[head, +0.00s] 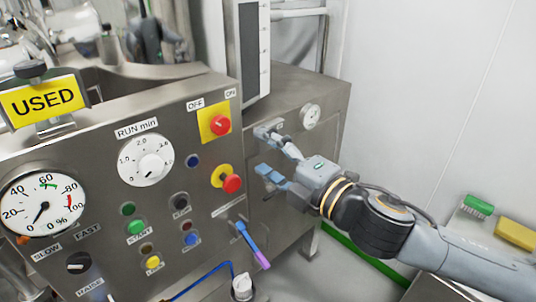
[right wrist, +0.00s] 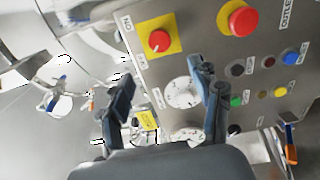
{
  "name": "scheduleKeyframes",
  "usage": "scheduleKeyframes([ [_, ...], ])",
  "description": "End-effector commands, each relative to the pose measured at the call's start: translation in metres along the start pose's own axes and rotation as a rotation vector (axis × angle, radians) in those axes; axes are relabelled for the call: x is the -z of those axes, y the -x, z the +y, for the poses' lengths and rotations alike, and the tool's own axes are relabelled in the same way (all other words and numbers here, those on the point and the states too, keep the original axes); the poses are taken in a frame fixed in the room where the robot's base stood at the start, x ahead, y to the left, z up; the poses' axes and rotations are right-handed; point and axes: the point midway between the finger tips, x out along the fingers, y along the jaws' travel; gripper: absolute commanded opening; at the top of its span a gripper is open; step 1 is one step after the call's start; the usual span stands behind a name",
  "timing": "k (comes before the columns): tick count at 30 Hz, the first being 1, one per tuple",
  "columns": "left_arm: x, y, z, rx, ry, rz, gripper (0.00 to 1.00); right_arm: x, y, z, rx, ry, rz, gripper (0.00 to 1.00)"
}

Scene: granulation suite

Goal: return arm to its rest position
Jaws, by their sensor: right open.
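My right arm (head: 385,222) reaches in from the lower right in the head view. Its gripper (head: 266,152) is open and empty, with its fingers toward the side cabinet (head: 312,92), right of the control panel (head: 95,150). I cannot tell whether a fingertip touches the cabinet. In the right wrist view the two fingers (right wrist: 165,95) stand wide apart with nothing between them, and the panel lies beyond them. My left gripper is not in view.
The panel carries a red OFF/ON switch (head: 220,125), a red mushroom button (head: 231,184), a run dial (head: 151,166) and a gauge (head: 42,209). A blue-purple handle (head: 255,246) sticks out below. White wall (head: 430,90) is at right.

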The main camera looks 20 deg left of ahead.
Motion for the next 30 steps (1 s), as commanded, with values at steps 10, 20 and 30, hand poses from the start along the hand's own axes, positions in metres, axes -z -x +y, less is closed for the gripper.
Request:
scheduleKeyframes([
  [10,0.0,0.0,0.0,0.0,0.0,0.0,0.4,0.0,0.001,0.0,0.0,0.0,0.0,0.64],
  [20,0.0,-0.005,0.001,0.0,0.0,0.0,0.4,-0.034,-0.006,-0.019,-0.015,-0.109,-0.069,0.64],
  [30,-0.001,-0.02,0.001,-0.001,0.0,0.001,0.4,-0.193,0.022,-0.194,-0.031,-0.664,-0.462,0.64],
])
